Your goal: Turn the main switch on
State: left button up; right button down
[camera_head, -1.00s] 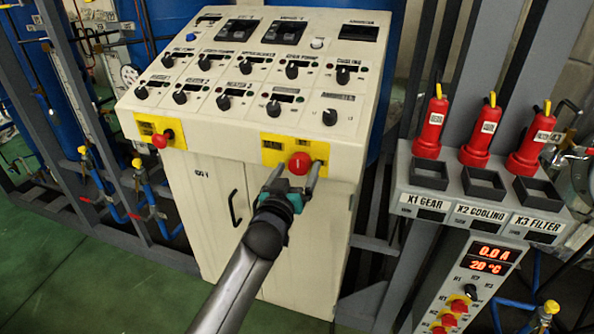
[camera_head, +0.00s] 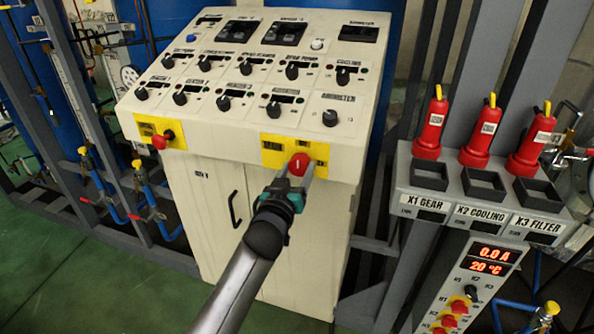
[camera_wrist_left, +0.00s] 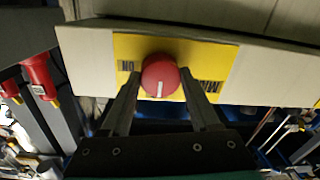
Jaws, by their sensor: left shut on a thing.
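The main switch is a red round knob (camera_head: 299,162) with a white mark, on a yellow plate (camera_head: 271,157) at the right of the control console's front edge. In the left wrist view the knob (camera_wrist_left: 160,76) sits between my fingers, its white mark running up and down the picture. The plate (camera_wrist_left: 215,65) there carries "MAIN" and "ON" labels, seen upside down. My left gripper (camera_head: 296,175) comes from below and is shut on the knob, one finger on each side. The fingers partly hide its lower side. My right gripper is not in view.
The console (camera_head: 230,120) has several black knobs on its sloped top. Another red knob (camera_head: 160,141) sits on a yellow plate at its left. Red plugs (camera_head: 431,130) stand on a grey rack at the right. Green floor (camera_head: 60,285) is free at lower left.

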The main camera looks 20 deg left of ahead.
pick_arm(q)
jog(key=shift+c, duration=0.9)
jog(key=m, duration=0.4)
jog(key=shift+p, duration=0.3)
jog(key=m, duration=0.4)
jog(key=shift+m, duration=0.3)
jog(key=m, duration=0.4)
jog(key=shift+m, duration=0.3)
jog(key=shift+f+m+h, duration=0.1)
jog(key=shift+m+h, duration=0.2)
jog(key=shift+m, duration=2.4)
